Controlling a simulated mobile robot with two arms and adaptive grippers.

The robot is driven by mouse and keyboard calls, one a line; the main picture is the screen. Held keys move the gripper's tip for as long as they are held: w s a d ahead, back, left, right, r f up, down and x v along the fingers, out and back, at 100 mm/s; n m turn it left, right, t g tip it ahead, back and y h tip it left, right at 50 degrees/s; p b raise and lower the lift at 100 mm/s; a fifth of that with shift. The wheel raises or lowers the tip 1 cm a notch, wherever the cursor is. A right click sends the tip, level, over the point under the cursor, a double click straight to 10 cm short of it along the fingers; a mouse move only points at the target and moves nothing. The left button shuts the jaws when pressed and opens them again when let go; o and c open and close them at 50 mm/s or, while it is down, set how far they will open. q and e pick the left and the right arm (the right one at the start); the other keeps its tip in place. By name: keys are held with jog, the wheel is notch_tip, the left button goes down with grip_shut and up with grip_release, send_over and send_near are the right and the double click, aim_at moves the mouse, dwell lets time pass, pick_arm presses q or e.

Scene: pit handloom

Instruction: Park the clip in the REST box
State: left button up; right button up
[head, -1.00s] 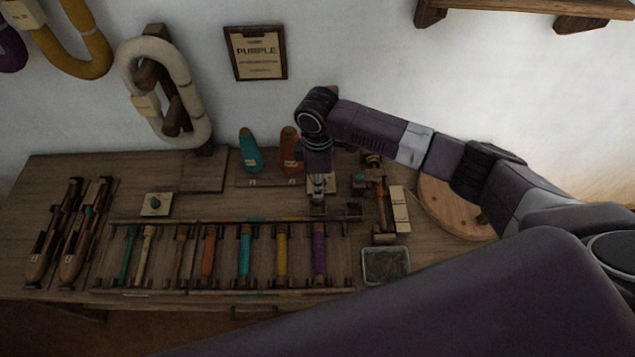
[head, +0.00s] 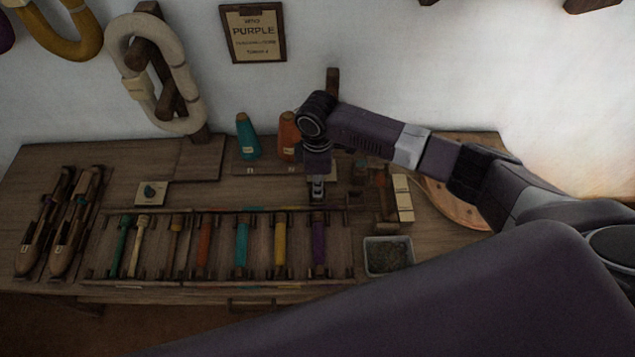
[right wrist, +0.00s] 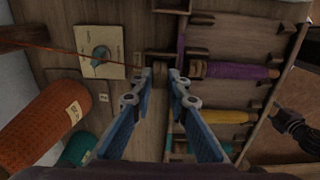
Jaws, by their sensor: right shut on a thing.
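My right gripper (head: 318,192) hangs over the table behind the purple bobbin (head: 319,243). In the right wrist view its blue fingers (right wrist: 161,80) are shut on a small brown piece (right wrist: 159,74), seemingly the clip, partly hidden by the fingertips. A thin reddish thread (right wrist: 75,52) runs from the left edge toward the left fingertip. A pale card (right wrist: 120,42) with a grey-blue shape (right wrist: 100,55) lies left of the fingertips. I cannot read a REST label, so I cannot tell which thing is the box. My left gripper is not in view.
Teal (head: 247,137) and orange (head: 288,136) cones stand behind the gripper. A rack holds several coloured bobbins (head: 242,245) in front. A tray (head: 388,256) and a round wooden disc (head: 462,205) are at the right. Two shuttles (head: 62,225) lie at the left.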

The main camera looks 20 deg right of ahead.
jog(key=o, duration=0.9)
jog(key=shift+o, duration=0.4)
jog(key=shift+o, duration=1.3)
notch_tip(320, 180, up, 8)
jog(key=p, duration=0.9)
jog(key=shift+r, duration=0.1)
